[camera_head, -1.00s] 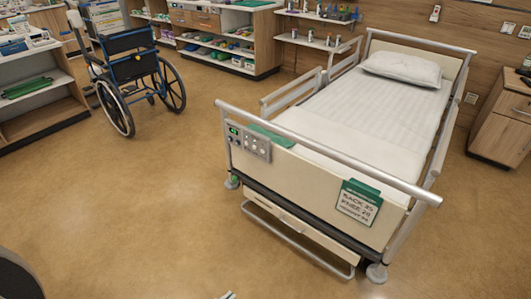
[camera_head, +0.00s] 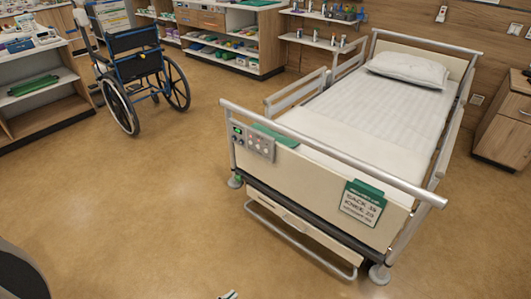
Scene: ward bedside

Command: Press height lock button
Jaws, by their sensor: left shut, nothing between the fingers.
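The hospital bed (camera_head: 330,193) stands right of centre with its foot end towards me. A grey control panel (camera_head: 260,147) with several small buttons and green lights sits on the left part of the footboard. The buttons are too small to read, so I cannot tell which is the height lock button. A green and white card (camera_head: 362,204) on the right of the footboard seems to read "BACK 35, KNEE 20". Only a tip of my left gripper (camera_head: 229,295) shows at the bottom edge, shut and empty, well apart from the panel. My right gripper is out of view.
A wheelchair (camera_head: 137,58) stands at the upper left, near open shelves (camera_head: 38,105). A wooden bedside cabinet (camera_head: 504,130) is at the right. The floor (camera_head: 130,200) in front and left of the bed is clear.

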